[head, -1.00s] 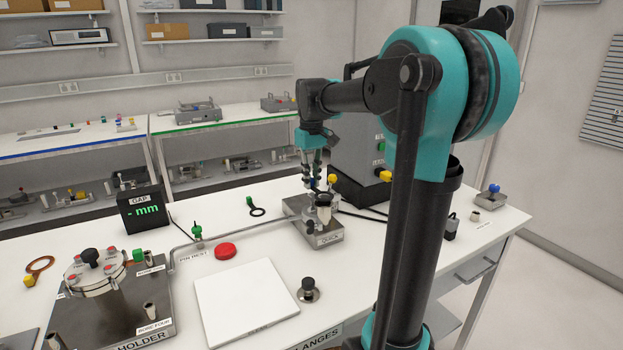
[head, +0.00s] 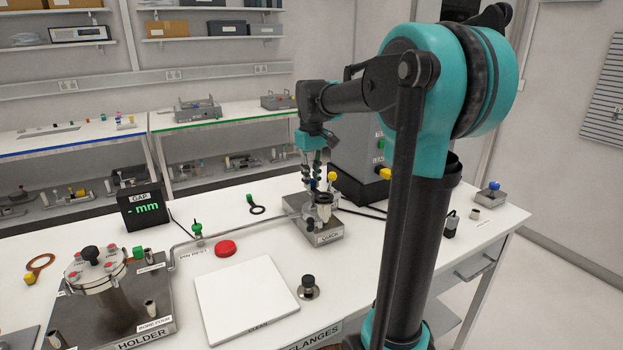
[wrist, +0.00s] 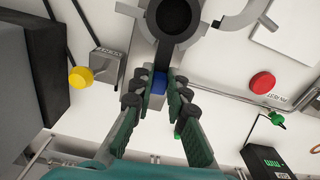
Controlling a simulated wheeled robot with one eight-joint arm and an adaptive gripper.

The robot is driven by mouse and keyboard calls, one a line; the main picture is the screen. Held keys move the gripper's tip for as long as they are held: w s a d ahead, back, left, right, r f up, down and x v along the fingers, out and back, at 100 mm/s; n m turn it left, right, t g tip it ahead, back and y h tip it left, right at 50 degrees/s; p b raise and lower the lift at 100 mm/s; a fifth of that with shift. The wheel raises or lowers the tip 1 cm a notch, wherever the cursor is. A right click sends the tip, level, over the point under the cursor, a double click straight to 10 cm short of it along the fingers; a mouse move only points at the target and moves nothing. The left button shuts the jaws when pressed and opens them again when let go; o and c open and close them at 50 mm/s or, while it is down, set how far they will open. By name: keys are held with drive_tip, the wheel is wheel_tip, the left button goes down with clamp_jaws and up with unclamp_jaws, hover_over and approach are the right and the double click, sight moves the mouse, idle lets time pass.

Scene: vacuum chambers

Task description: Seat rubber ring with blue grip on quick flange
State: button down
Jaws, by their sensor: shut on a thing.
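My gripper (head: 314,188) is shut on the blue grip, which shows between the fingertips in the wrist view (wrist: 159,83). The black rubber ring (wrist: 197,31) reaches forward from the grip, at the top edge of the wrist view. The quick flange (head: 323,213) stands on a grey metal block (head: 327,238) in the head view. The ring is over or on the flange's top; I cannot tell whether they touch. Open curved grey clamp arms (wrist: 236,18) lie beside the ring in the wrist view.
A yellow knob (head: 332,177) stands close behind the flange. A red button (head: 225,248), a white pad (head: 246,299) and a green-gripped ring (head: 256,209) lie to the left. The holder (head: 115,320) with a lidded chamber is at front left. A dark grey cabinet (head: 355,140) stands behind.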

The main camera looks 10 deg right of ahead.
drive_tip(key=shift+f, duration=0.45)
idle(0.9)
drive_tip(key=c, duration=1.4)
unclamp_jaws()
drive_tip(key=shift+r, duration=0.1)
drive_tip(key=shift+r, duration=3.4)
